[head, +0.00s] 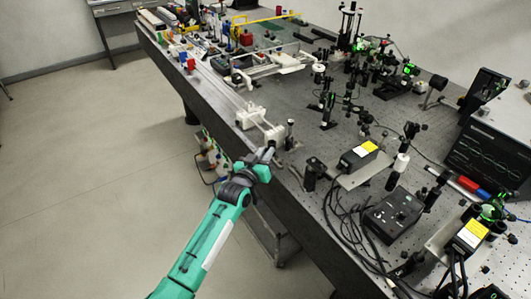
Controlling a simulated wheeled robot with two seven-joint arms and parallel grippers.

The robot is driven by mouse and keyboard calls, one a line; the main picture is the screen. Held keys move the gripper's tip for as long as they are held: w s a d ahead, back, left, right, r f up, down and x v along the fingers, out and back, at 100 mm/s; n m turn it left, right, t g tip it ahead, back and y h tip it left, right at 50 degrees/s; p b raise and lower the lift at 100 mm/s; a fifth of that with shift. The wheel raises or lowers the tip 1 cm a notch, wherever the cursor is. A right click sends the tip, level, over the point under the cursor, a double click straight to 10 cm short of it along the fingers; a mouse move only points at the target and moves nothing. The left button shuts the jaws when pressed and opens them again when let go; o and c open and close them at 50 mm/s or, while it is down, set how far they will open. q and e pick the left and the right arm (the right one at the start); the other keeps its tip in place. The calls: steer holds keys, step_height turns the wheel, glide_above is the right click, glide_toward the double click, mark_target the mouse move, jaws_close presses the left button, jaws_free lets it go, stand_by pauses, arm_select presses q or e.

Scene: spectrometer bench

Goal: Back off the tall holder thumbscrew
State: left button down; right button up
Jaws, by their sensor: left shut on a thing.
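A dark upright post holder (290,134) stands near the front edge of the bench, just beyond my left gripper. My left gripper (270,153) reaches in from below, over the bench edge, with its fingertips close to the foot of this holder. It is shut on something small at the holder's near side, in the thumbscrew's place. The thumbscrew itself is hidden by the fingers or too small to make out. My right gripper is not in view.
White mounts (251,116) stand just left of the holder. A short black post (311,176) and a laser box with a yellow label (359,153) are to the right. Loose black cables (345,215) lie along the front edge. The perforated top (285,98) is bare behind the white mounts.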

arm_select(q)
steer(key=c, duration=1.4)
jaws_free()
steer(key=shift+b+v, duration=1.05)
steer(key=shift+v, duration=5.85)
